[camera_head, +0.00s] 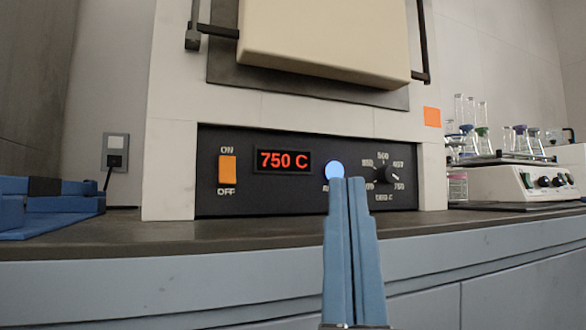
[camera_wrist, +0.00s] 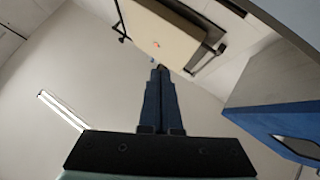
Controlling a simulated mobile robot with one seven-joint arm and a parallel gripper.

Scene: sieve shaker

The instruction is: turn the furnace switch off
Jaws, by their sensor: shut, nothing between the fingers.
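The furnace (camera_head: 170,120) stands on the counter with a black control panel (camera_head: 225,204) along its bottom. The orange furnace switch (camera_head: 228,169) sits at the panel's left, between the labels ON and OFF. Which way it is tipped I cannot tell. The red display (camera_head: 283,160) reads 750 C. A round blue light (camera_head: 334,170) glows right of it. My gripper (camera_head: 347,181) is shut and empty, its blue fingers pointing up just below the light, right of the switch. In the wrist view my gripper (camera_wrist: 160,68) points toward the furnace door (camera_wrist: 165,30); the switch is not visible there.
A temperature dial (camera_head: 384,174) is at the panel's right. A cream door (camera_head: 325,40) with dark side arms hangs above the panel. A white shaker (camera_head: 515,183) with flasks stands at the right, a blue object (camera_head: 50,208) at the left. Space before the switch is clear.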

